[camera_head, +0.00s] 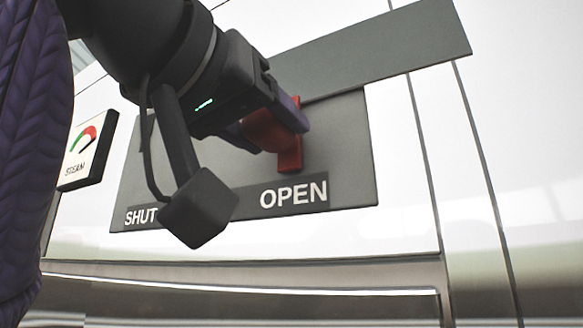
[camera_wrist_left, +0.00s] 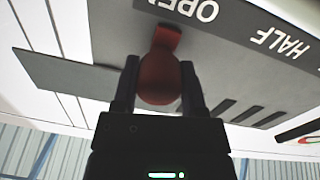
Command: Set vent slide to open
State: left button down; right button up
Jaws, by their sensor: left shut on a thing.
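The vent slide's red handle (camera_head: 289,150) stands out from a grey panel (camera_head: 345,140) above the OPEN label (camera_head: 293,194). A flat grey plate (camera_head: 400,42) juts out past the panel's right edge. My left gripper (camera_head: 285,118) is shut around the red handle. In the left wrist view the two fingers (camera_wrist_left: 160,85) lie on either side of the handle's rounded red knob (camera_wrist_left: 158,78). The OPEN and HALF labels show upside down there. In the head view my gripper and wrist hide the middle of the panel. My right gripper is not in view.
A STEAM gauge (camera_head: 86,149) with a red and green dial is at the left of the panel. The SHUT label (camera_head: 140,215) is at the panel's lower left. Dark slots (camera_wrist_left: 235,108) show in the panel. A metal ledge (camera_head: 250,272) runs below.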

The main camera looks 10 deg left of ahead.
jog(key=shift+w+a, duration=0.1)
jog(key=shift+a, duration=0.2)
pick_arm(q)
jog(key=shift+c, duration=2.4)
grip_release()
jog(key=shift+s, duration=0.1)
jog(key=o, duration=0.3)
jog(key=shift+s+d+r, duration=0.1)
jog(key=shift+s+d, duration=0.05)
jog(key=shift+d, duration=0.1)
jog(key=shift+o, duration=0.2)
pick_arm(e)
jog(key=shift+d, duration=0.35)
pick_arm(q)
jog(key=shift+a, duration=0.2)
jog(key=b+v, duration=0.3)
jog(key=v, duration=0.6)
jog(key=shift+s, duration=0.3)
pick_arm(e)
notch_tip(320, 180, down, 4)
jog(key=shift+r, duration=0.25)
